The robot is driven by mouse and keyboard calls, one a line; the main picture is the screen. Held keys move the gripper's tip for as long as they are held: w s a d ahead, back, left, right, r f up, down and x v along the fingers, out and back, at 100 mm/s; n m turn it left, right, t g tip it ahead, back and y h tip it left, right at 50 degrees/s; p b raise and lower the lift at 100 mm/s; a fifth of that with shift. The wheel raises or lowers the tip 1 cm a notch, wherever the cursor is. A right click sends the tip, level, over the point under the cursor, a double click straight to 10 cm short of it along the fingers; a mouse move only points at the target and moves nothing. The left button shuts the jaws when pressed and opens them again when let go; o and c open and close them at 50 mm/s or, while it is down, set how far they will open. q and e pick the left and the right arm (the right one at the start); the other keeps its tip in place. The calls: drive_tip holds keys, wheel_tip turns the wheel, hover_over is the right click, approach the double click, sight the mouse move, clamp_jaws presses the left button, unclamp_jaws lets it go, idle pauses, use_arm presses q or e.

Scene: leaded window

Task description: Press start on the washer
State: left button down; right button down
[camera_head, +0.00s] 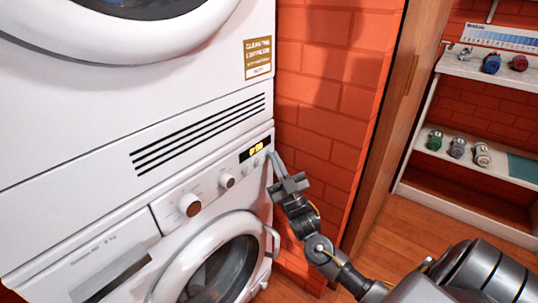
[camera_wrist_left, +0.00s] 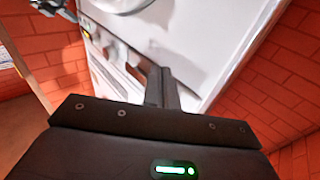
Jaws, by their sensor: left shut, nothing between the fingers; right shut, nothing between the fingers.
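The white washer (camera_head: 120,250) stands below a second white machine in the head view. Its control panel has a lit yellow display (camera_head: 257,149), two round knobs (camera_head: 190,204) and small buttons (camera_head: 246,166) under the display. My right gripper (camera_head: 273,158) is shut and empty, its tips close to the right end of the panel beside the display. I cannot tell whether they touch. My left gripper (camera_wrist_left: 164,88) is shut and empty in the left wrist view, with the white machines beyond it; it is outside the head view.
The upper machine (camera_head: 60,110) has a round door and dark vent slots. An orange brick wall (camera_head: 325,90) and a wooden panel (camera_head: 385,130) stand close on the right. White shelves (camera_head: 485,165) with small jars are farther right. The washer's round door (camera_head: 215,270) is shut.

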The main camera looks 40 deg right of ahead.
drive_tip(key=shift+s+d, duration=0.15)
drive_tip(key=shift+s, duration=0.35)
